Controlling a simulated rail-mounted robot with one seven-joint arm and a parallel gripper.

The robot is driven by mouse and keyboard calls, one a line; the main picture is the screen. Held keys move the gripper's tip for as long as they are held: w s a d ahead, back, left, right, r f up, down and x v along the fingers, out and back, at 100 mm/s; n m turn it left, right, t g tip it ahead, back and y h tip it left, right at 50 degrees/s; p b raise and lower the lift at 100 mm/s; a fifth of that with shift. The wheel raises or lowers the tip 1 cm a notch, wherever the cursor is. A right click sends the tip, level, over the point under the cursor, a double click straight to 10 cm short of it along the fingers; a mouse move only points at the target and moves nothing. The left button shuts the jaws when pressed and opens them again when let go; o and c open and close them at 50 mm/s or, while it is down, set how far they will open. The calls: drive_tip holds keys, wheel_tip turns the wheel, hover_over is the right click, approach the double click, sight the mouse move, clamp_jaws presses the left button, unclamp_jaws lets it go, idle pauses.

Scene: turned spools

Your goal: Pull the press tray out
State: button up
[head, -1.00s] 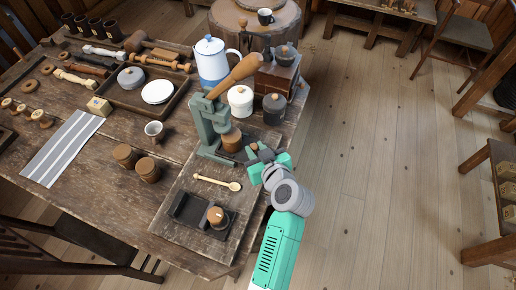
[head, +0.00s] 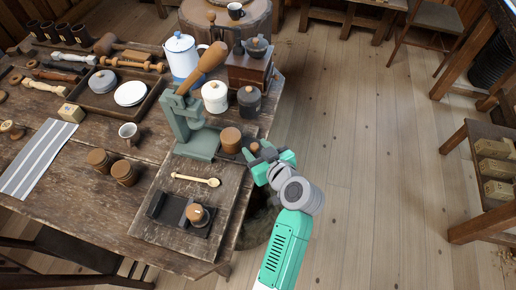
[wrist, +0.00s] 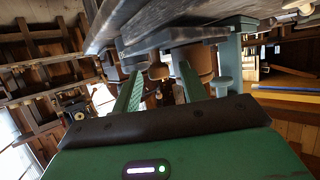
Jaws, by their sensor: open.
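The green press (head: 190,130), with a wooden-handled lever, stands on a board at the right side of the table.
A wooden spoon (head: 197,180) and a black holder (head: 168,210) with a wooden-topped piece lie in front of the press. White (head: 215,96) and grey (head: 249,101) lidded pots stand behind.

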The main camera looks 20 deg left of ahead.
drive_tip(key=p+v, duration=0.2)
drive_tip(key=v, duration=0.5)
drive_tip(key=shift+s+d, duration=0.2)
drive_tip(key=shift+d, duration=0.15)
drive_tip(key=shift+r, duration=0.1)
drive_tip(key=w+d+r+m+t+h, duration=0.1)
drive_tip(key=d+r+t+h, duration=0.15)
drive_tip(key=r, duration=0.65)
drive_tip(key=w+d+r+m+t+h+p, duration=0.15)
drive_tip(key=r+t, duration=0.25)
drive_tip(key=r, duration=0.6)
drive_tip(key=d+r+m+t+h, duration=0.1)
drive_tip(key=d+r+m+t, duration=0.15)
drive_tip(key=r, duration=0.65)
drive_tip(key=s+d+r+m+t+h+p, duration=0.1)
drive_tip(key=s+d+r+m+t+h, duration=0.15)
drive_tip(key=s+r, duration=0.45)
drive_tip(key=s+d+r+m+t+h+p, duration=0.1)
drive_tip(key=s+r+m+t+h, duration=0.15)
drive_tip(key=r, duration=0.75)
drive_tip(key=s+d+r+m+t+h+p, duration=0.15)
drive_tip(key=s+r+t, duration=0.3)
drive_tip(key=r, duration=0.45)
wheel_tip(320, 180, up, 35)
drive_tip(key=g+y+p, duration=0.1)
drive_tip(key=p, duration=3.4)
drive_tip(key=shift+w+r+n, duration=0.15)
drive_tip(key=shift+w+n, duration=0.15)
drive_tip(key=shift+n, duration=0.05)
